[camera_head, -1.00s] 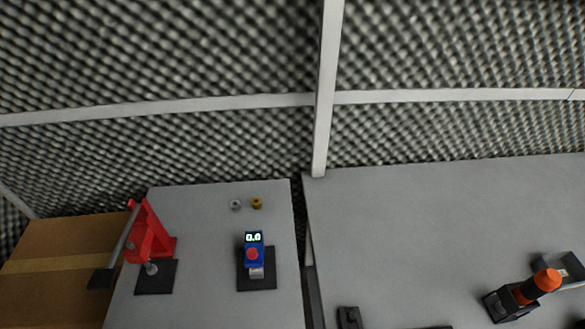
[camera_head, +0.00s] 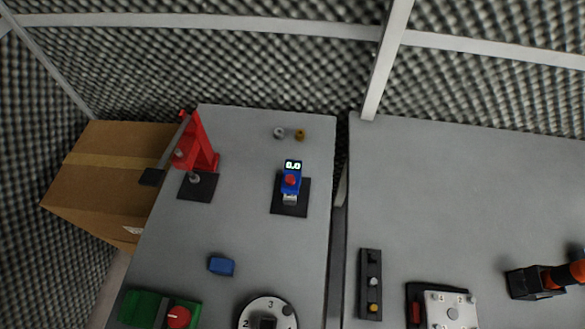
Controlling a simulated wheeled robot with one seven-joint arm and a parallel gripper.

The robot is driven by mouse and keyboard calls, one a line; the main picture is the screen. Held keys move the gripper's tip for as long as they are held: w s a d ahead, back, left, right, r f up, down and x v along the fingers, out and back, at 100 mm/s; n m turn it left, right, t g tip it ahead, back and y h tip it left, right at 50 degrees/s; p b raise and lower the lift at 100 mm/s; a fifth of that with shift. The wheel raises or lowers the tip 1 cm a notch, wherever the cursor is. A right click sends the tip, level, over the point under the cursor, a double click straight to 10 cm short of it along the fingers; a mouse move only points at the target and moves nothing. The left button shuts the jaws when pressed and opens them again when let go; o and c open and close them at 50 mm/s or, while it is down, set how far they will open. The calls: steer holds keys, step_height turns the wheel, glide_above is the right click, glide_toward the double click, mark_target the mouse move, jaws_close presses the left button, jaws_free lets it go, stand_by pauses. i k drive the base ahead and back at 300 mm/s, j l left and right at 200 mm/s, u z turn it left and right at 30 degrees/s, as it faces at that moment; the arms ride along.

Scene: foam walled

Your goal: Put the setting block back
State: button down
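No object in view is labelled as the setting block. A small blue block (camera_head: 221,266) lies alone on the left grey table. A blue gauge (camera_head: 291,181) with a lit display reading 0.0 and a red button stands on a black plate (camera_head: 301,207). A small silvery block (camera_head: 290,199) shows at the gauge's lower front; I cannot tell whether it is loose. My gripper is not in view.
A red lever press (camera_head: 197,147) stands at the back left table (camera_head: 245,225), near two small round parts (camera_head: 290,133). A green fixture (camera_head: 160,309) and a numbered dial (camera_head: 267,313) sit in front. A gap separates the right table (camera_head: 450,190), which holds a black strip (camera_head: 370,285) and an orange-topped tool (camera_head: 562,276).

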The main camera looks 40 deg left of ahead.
mark_target(288, 200)
steer(key=k+l+u, duration=0.1)
steer(key=u, duration=0.25)
steer(key=k+u, duration=0.1)
steer(key=u, duration=0.25)
steer(key=k+l+u, duration=0.1)
steer(key=u, duration=0.25)
